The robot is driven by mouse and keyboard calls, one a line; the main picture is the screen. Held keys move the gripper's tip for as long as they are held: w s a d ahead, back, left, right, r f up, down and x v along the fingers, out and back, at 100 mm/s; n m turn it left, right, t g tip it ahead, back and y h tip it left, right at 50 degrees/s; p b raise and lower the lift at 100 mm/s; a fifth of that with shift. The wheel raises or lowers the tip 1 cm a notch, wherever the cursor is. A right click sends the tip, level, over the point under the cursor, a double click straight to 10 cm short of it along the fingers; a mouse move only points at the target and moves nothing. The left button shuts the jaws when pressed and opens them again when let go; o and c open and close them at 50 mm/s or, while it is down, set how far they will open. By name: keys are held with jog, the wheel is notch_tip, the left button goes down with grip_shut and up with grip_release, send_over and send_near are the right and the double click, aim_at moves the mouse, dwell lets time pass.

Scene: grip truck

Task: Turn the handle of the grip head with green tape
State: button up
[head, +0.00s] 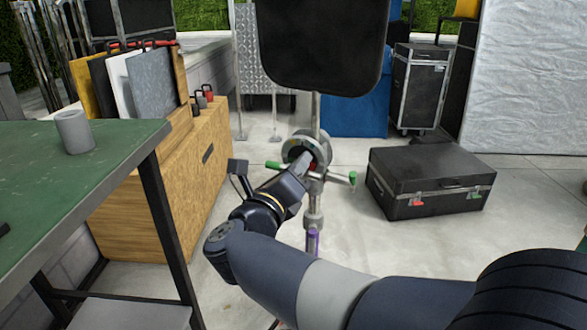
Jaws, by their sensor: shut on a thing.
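A metal grip head (319,147) with a round grey disc stands on an upright stand in the middle of the head view. A handle bar with green-taped ends (340,178) sticks out on both sides of it; the left green end (273,165) shows beside my gripper. My gripper (306,161) comes from the lower left and is shut on the handle at the head. Its fingertips and the exact grip are partly hidden and small.
A black flag panel (322,45) hangs over the head. Purple tape (313,240) marks the stand lower down. A black case (430,182) lies right. A green-topped table (60,170) with a grey cup (74,132) and a wooden cart (165,185) stand left.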

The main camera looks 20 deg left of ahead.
jog(key=o, duration=1.2)
jog(key=s+a+f+p, duration=0.1)
jog(key=s+p, duration=0.1)
jog(key=s, duration=0.8)
jog(key=shift+s+a+p, duration=0.15)
jog(key=shift+s+p, duration=0.15)
jog(key=shift+p, duration=0.05)
jog(key=shift+c, duration=0.3)
